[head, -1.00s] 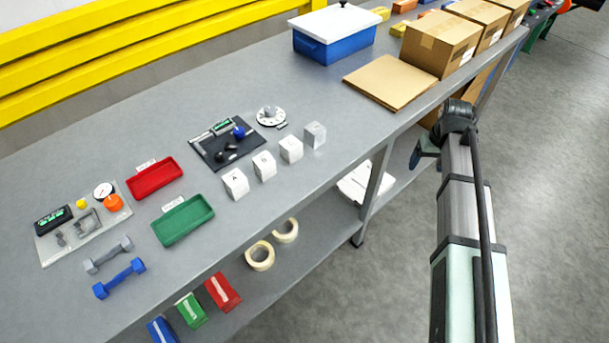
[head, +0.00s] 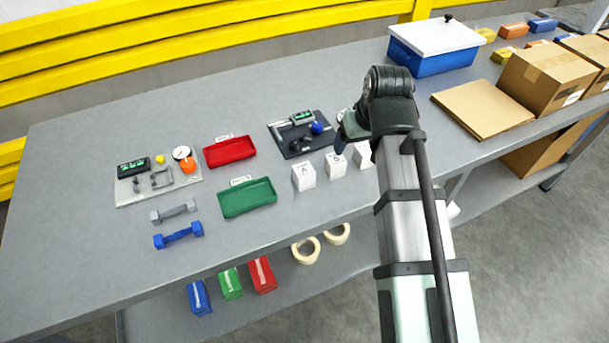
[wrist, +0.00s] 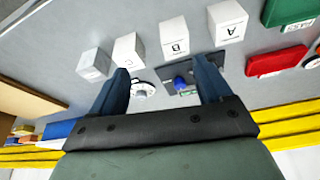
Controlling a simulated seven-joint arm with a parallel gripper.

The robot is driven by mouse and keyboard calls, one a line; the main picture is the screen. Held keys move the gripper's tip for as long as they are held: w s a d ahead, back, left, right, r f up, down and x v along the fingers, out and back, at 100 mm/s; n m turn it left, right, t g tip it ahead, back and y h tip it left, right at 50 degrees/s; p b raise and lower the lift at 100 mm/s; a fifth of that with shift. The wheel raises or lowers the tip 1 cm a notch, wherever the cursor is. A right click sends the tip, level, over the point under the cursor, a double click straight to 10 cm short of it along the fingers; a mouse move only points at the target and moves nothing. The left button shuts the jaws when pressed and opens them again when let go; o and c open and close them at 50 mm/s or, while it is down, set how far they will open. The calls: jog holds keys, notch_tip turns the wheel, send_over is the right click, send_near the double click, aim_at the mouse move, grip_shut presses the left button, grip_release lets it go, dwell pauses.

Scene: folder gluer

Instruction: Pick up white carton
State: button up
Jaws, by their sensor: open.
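Several small white cartons stand in a row on the grey table. The carton marked A (head: 303,177) and the one marked B (head: 335,166) show in the head view, with another (head: 363,156) partly behind my arm. In the wrist view, carton A (wrist: 228,24), carton B (wrist: 174,37), carton C (wrist: 129,50) and a greyer block (wrist: 93,65) stand beyond the fingertips. My gripper (wrist: 160,66) is open and empty, apart from all of them. In the head view its fingers are mostly hidden by my arm.
A green tray (head: 247,197) and a red tray (head: 230,151) lie left of the cartons. A dark board with small tools (head: 299,136) is behind them. A blue bin with white lid (head: 434,60) and cardboard boxes (head: 550,78) stand to the right.

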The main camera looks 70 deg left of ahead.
jog(key=n, duration=0.2)
send_near(304, 169)
jog(key=d+v, duration=0.1)
jog(key=v, duration=0.3)
jog(key=shift+g+y, duration=0.3)
jog(key=shift+y, duration=0.1)
jog(key=shift+w+x, duration=0.15)
jog(key=shift+x, duration=3.5)
jog(key=shift+w+x, duration=0.15)
jog(key=shift+x, duration=3.45)
jog(key=shift+c, duration=0.2)
jog(key=c, duration=1)
